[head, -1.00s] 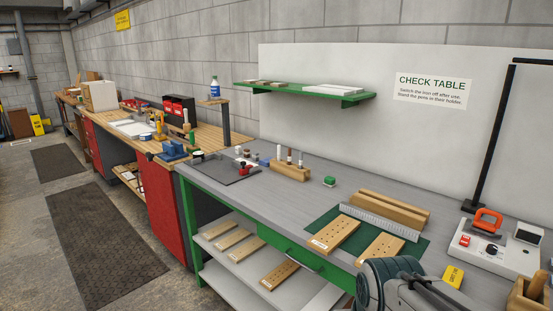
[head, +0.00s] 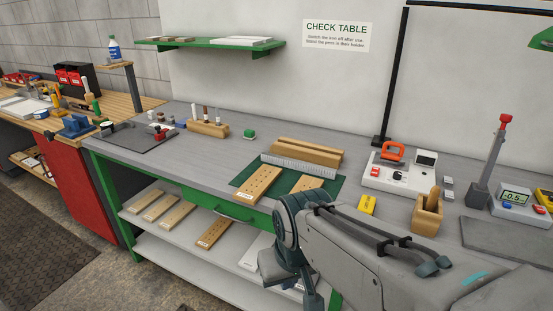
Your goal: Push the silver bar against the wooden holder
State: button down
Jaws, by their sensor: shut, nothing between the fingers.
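The silver bar (head: 298,170) is a long, thin, ribbed strip on the green mat (head: 243,177) of the grey table. It lies along the front of the long wooden holder (head: 312,148), which has two raised rails. The two run roughly parallel and look very close; I cannot tell whether they touch along their length. Two drilled wooden boards lie in front of the bar: one at left (head: 257,186), the other (head: 305,183) partly hidden by my arm. My arm reaches in from the lower right; its gripper fingers are not visible.

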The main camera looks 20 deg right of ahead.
aim_at(310, 168)
jog(key=u, duration=0.4)
jog(key=k, duration=0.45)
jog(key=u, duration=0.85)
jog(key=i, duration=0.35)
jog(key=z, duration=0.65)
jog(key=i, duration=1)
jog(key=z, duration=1.3)
jog(key=i, duration=0.4)
jog(key=z, duration=0.4)
